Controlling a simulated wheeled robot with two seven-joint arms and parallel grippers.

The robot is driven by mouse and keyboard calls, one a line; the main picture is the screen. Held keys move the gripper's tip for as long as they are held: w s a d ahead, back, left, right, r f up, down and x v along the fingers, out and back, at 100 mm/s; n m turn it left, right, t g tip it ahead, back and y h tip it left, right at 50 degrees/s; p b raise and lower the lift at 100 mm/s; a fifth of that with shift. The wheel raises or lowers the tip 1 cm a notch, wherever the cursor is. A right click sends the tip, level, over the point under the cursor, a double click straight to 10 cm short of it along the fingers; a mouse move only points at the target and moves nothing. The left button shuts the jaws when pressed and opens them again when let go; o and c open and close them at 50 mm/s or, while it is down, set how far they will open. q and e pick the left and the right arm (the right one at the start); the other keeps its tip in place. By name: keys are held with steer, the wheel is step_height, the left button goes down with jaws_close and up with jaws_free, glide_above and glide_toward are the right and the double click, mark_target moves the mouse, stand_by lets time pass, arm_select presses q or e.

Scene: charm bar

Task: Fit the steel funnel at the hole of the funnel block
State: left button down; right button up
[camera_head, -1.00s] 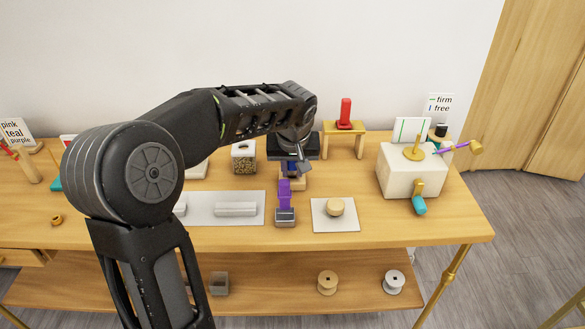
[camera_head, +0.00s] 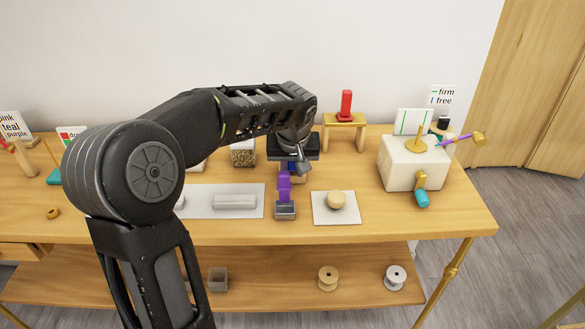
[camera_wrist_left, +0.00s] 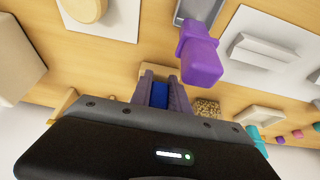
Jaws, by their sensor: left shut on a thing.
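My left gripper (camera_head: 300,168) points down over the middle of the table. In the left wrist view its fingers (camera_wrist_left: 161,97) are shut on a blue thing (camera_wrist_left: 160,94), mostly hidden between them. A pale wooden block (camera_wrist_left: 158,73) shows just beyond the fingertips; I cannot tell whether the blue thing touches it. I cannot make out a steel funnel, nor tell surely which block is the funnel block. A purple piece (camera_head: 284,187) stands in a small grey box (camera_head: 285,211) in front of the gripper; it also shows in the left wrist view (camera_wrist_left: 201,58). My right gripper is out of view.
A cream block (camera_head: 405,168) with brass and teal parts stands at the right. A white mat (camera_head: 347,219) with a round wooden piece and a pale tray (camera_head: 250,212) lie in front. The front right tabletop is clear.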

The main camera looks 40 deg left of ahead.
arm_select(q)
steer(key=shift+f, duration=0.25)
steer(key=c, duration=1.2)
jaws_free()
steer(key=shift+o, duration=0.2)
steer(key=shift+r, duration=0.1)
steer(key=v, duration=0.7)
steer(key=shift+r, duration=0.3)
steer(key=shift+s+d, duration=0.15)
